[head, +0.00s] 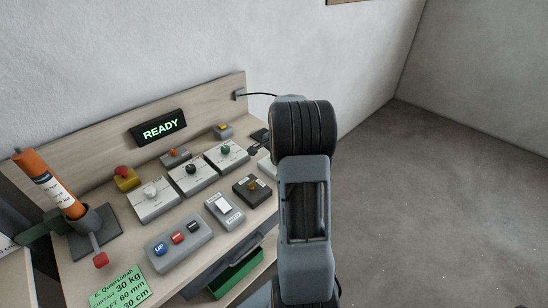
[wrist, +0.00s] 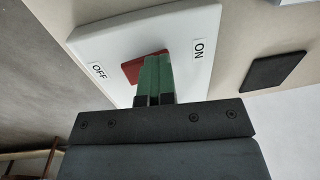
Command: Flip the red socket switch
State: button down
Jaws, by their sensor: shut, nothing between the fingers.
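The red switch (wrist: 131,70) sits in a white plate (wrist: 185,22) in the wrist view. The plate has an OFF label on the left and an ON label on the right. My gripper (wrist: 157,61) is shut, with its green fingers together and empty. The fingertips are over the right part of the red switch and hide some of it. I cannot tell whether they touch it or which way the switch is tilted. In the head view my arm covers the gripper and the red switch.
A black pad (wrist: 275,71) lies right of the plate. In the head view, the bench holds several control boxes, a red-topped yellow button box (head: 125,179), a rocker switch box (head: 224,209), a READY display (head: 159,128) and an orange tube (head: 48,182). Open floor (head: 450,200) lies to the right.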

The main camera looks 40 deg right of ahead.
jog(key=shift+s+d+f, duration=0.15)
jog(key=shift+s, duration=0.2)
jog(key=shift+s+d, duration=0.1)
jog(key=shift+s, duration=0.5)
jog(key=shift+r, duration=0.3)
jog(key=shift+r+p, duration=0.3)
notch_tip(320, 180, up, 13)
jog(key=s+p, duration=0.1)
jog(key=s, duration=0.1)
jog(key=shift+s, duration=0.15)
jog(key=shift+d, duration=0.1)
